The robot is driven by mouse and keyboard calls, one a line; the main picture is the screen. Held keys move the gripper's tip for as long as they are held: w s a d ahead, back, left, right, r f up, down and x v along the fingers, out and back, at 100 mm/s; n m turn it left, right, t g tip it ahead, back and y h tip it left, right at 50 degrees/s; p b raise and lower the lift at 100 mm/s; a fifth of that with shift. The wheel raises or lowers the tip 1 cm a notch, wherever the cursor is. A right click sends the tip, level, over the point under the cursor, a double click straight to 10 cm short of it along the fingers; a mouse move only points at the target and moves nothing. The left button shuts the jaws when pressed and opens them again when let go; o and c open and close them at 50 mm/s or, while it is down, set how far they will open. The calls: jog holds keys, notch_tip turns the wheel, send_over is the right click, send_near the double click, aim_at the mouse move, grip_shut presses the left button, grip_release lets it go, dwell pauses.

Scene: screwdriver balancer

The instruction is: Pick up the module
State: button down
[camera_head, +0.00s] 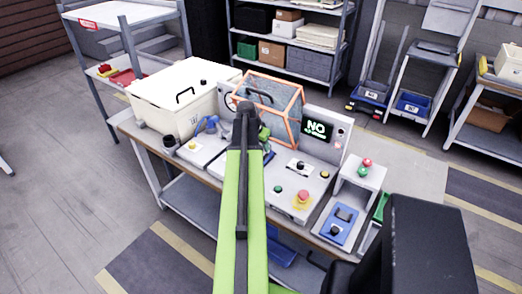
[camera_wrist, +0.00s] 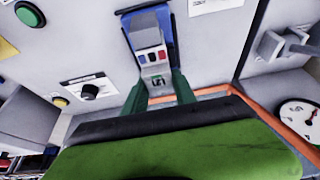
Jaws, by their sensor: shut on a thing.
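The module, a pale grey block with small coloured squares on its face (camera_wrist: 151,56), is in the upper middle of the wrist view, with a blue piece (camera_wrist: 163,20) around its far part. My gripper's green fingers (camera_wrist: 160,90) stand on either side of its near end, shut on it. I cannot tell whether the module is clear of the surface behind it. In the head view my gripper (camera_head: 264,138) is over the middle of the bench, in front of the orange-framed box. The module is mostly hidden there by my arm.
The orange-framed clear box (camera_head: 285,105) stands close behind my gripper. A cream case (camera_head: 180,95) is at left, and a display panel (camera_head: 318,131) at right. A red button (camera_head: 303,197) and a blue unit (camera_head: 340,224) are on the bench's right part.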

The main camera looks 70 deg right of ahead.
jog(key=shift+r, duration=0.1)
notch_tip(320, 180, up, 4)
jog(key=p, duration=0.4)
jog(key=s+a+r+p, duration=0.1)
jog(key=s+a, duration=0.1)
jog(key=s, duration=0.6)
jog(key=s+a+p, duration=0.1)
jog(key=s+a, duration=0.1)
jog(key=s, duration=0.7)
jog(key=shift+s+a+r, duration=0.2)
jog(key=shift+a+r, duration=0.1)
jog(key=shift+r, duration=0.05)
